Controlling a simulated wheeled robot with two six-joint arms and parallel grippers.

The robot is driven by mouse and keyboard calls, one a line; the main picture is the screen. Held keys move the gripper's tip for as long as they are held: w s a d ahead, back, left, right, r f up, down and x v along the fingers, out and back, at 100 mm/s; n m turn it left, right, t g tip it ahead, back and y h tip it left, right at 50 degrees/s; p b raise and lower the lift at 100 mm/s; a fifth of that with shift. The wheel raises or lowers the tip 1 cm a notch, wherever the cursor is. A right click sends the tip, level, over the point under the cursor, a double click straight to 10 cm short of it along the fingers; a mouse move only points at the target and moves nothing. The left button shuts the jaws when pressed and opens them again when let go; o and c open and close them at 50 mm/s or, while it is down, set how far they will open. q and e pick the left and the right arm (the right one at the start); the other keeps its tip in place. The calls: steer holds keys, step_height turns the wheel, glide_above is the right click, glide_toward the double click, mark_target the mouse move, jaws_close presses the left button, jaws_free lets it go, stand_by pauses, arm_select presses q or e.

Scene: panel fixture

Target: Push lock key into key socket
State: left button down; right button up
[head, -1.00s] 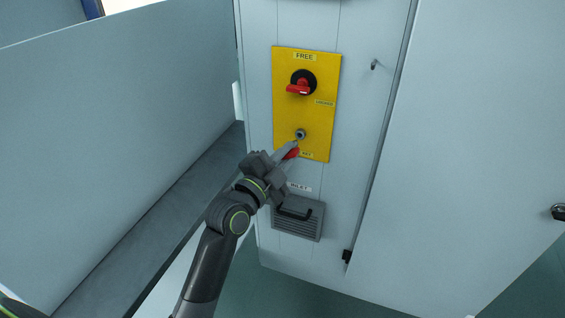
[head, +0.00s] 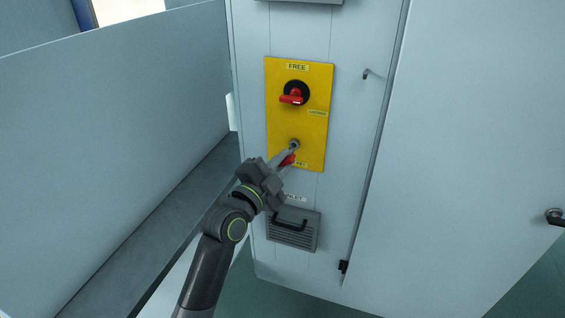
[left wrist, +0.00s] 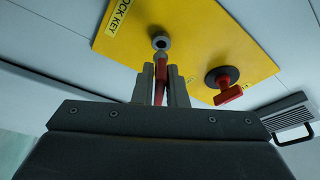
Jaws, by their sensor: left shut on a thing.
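The yellow panel (head: 315,135) is on the pale cabinet front, with the round grey key socket (head: 294,144) in its lower part. My left gripper (head: 285,161) is just below and in front of the socket, shut on the red lock key (head: 289,159). In the left wrist view the red lock key (left wrist: 159,88) stands between the fingers (left wrist: 161,80), its far end pointing at the socket (left wrist: 161,42). The tip is close to the socket; I cannot tell whether it touches or has entered. My right gripper is out of view.
A red rotary switch (head: 292,97) on a black disc sits above the socket, below the FREE label. A vented grey inlet cover (head: 293,229) is below the panel. A small hook (head: 366,74) is to the right. A wide pale panel (head: 110,130) stands left.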

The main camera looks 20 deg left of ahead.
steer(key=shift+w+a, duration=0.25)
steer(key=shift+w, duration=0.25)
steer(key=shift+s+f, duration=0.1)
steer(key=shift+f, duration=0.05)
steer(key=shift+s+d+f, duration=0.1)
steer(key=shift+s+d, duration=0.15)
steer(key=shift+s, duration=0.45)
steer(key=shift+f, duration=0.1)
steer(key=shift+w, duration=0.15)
